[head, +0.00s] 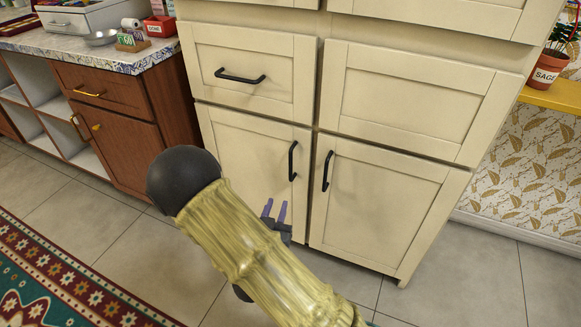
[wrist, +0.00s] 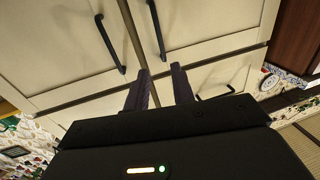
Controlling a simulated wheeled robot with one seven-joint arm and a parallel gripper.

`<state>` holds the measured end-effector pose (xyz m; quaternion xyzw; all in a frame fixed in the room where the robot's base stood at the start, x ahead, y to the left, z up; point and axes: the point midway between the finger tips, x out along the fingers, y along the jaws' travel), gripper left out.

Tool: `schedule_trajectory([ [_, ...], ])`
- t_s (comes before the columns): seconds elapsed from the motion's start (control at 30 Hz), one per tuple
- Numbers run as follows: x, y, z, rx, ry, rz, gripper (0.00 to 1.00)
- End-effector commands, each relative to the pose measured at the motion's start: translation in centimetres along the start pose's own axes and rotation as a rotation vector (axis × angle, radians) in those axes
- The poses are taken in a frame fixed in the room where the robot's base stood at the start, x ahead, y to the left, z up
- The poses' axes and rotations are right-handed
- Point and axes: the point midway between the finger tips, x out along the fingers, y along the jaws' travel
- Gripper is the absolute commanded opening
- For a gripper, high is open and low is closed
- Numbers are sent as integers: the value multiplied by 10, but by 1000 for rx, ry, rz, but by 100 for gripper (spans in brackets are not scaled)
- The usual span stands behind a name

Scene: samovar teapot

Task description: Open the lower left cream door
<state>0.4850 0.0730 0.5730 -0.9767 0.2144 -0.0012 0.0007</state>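The lower left cream door (head: 245,155) is shut, with a vertical black bar handle (head: 292,161) near its right edge. The wrist view appears turned about upside down; there this door (wrist: 215,22) is on the right, with its handle (wrist: 157,28) above the fingers. My gripper (head: 274,210) is in front of the lower part of this door, below the handle in the head view. Its two dark purple fingers are apart and empty, also in the wrist view (wrist: 160,80). They do not touch the handle. My arm hides the door's lower left part.
The lower right cream door (head: 380,205) is shut, its black handle (head: 327,171) close beside the left one. A cream drawer (head: 250,70) with a horizontal handle is above. A brown cabinet (head: 125,145) stands left. Tiled floor and a patterned rug (head: 60,280) lie in front.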

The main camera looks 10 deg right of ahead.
Motion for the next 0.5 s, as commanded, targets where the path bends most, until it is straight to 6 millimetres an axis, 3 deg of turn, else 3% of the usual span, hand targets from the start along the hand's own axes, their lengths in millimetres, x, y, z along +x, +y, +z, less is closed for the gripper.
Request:
schedule_trajectory([
  [0.27, 16, 1, 1, 1, 0, 4, 25],
  [0.5, 56, 1, 2, 4, 1, 4, 25],
])
